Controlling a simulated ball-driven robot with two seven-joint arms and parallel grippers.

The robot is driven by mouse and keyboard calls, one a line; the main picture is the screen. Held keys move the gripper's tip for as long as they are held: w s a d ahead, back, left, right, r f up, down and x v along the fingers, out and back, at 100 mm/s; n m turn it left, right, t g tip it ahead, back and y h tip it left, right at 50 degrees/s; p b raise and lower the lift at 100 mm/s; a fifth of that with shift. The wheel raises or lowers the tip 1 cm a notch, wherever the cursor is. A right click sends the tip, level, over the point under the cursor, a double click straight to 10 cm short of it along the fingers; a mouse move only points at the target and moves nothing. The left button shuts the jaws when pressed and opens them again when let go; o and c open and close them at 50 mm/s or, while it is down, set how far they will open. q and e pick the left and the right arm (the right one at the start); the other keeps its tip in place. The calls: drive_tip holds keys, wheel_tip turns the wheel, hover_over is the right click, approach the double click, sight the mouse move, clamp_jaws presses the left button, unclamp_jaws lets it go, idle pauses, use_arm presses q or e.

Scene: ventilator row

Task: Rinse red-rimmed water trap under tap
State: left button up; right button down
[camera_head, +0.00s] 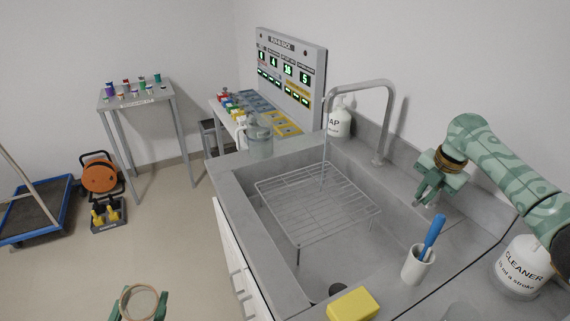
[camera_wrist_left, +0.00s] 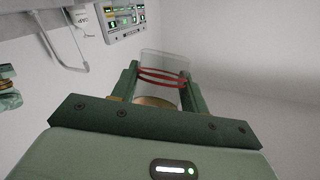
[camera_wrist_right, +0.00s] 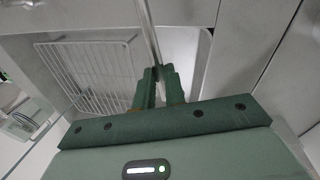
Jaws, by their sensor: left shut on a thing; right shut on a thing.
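The water trap (camera_wrist_left: 162,68) is a clear cup with red bands, seen in the left wrist view between my left gripper's fingers (camera_wrist_left: 157,88). In the head view my left gripper (camera_head: 139,304) is low at the bottom edge, over the floor left of the sink, with a round rim showing at it. The grey tap (camera_head: 388,105) arches over the sink (camera_head: 315,262). My right gripper (camera_head: 427,190) is at the ledge right of the tap's foot, shut on what seems the tap lever, mostly hidden by the fingers. It also shows in the right wrist view (camera_wrist_right: 168,75).
A wire rack (camera_head: 318,205) stands in the sink. A yellow sponge (camera_head: 354,303), a white cup (camera_head: 418,266) with a blue-handled brush (camera_head: 434,234), and a cleaner bottle (camera_head: 523,268) are at the near right. A soap bottle (camera_head: 339,122) and clear jug (camera_head: 259,141) stand farther back.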

drive_tip(key=c, duration=1.5)
unclamp_jaws()
